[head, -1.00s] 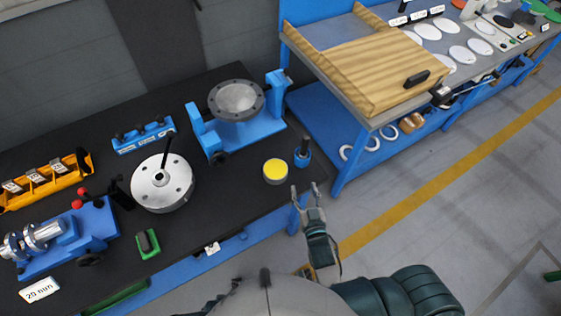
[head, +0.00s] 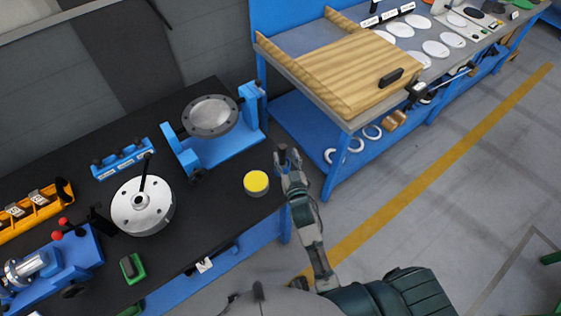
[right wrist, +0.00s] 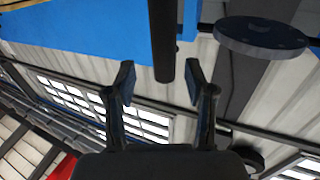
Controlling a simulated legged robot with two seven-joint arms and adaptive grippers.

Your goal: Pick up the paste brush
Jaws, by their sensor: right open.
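In the right wrist view the dark round handle (right wrist: 163,40) reaches down between the two open fingertips (right wrist: 157,80). A gap shows at each side, and the fingers are not closed on it. The brush's lower end is hidden. My left gripper is not in view.
The blue stand with the grey flanged shell (head: 210,117) is behind and left of the tin. A round flange with an upright rod (head: 142,206) stands further left. The blue shelf table with a wooden board (head: 360,72) is close on the right.

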